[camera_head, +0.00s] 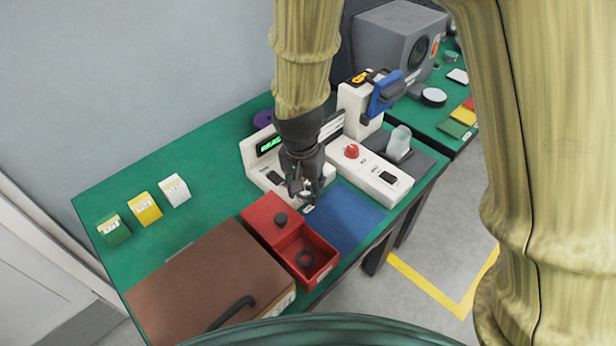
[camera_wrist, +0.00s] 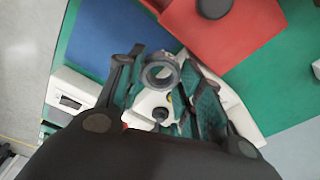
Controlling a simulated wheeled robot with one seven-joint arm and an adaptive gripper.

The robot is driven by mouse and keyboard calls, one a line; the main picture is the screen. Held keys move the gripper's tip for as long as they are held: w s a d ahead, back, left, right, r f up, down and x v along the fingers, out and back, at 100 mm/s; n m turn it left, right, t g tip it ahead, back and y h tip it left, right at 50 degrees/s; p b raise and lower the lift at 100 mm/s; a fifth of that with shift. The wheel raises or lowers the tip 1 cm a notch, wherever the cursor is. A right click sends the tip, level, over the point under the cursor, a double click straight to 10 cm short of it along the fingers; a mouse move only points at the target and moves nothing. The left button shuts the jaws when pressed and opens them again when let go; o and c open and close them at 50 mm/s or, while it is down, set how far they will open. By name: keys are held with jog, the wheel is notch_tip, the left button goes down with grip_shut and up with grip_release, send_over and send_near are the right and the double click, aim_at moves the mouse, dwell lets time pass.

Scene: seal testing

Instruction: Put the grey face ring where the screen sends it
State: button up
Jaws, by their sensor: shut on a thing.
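My gripper (camera_head: 305,192) is over the table, in front of a white device with a small green-lit screen (camera_head: 268,145). The screen's text is too small to read. In the wrist view, my gripper (camera_wrist: 161,72) is shut on the grey face ring (camera_wrist: 160,83), which sits between the fingertips with its hole showing. The ring appears to be above the white device, but its height is unclear. In the head view the ring is mostly hidden by the fingers.
A blue mat (camera_head: 350,222) lies right of the gripper. A white box with a red button (camera_head: 351,151) stands behind it. A brown case (camera_head: 210,280) fills the front left. Green (camera_head: 113,229), yellow (camera_head: 145,208) and white (camera_head: 175,190) labelled holders stand at the left.

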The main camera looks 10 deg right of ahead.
jog(key=shift+s+a+r+p, duration=0.1)
jog(key=shift+s+r+p, duration=0.05)
jog(key=shift+r+p, duration=0.85)
jog(key=shift+s+r+p, duration=0.15)
jog(key=shift+r+p, duration=0.85)
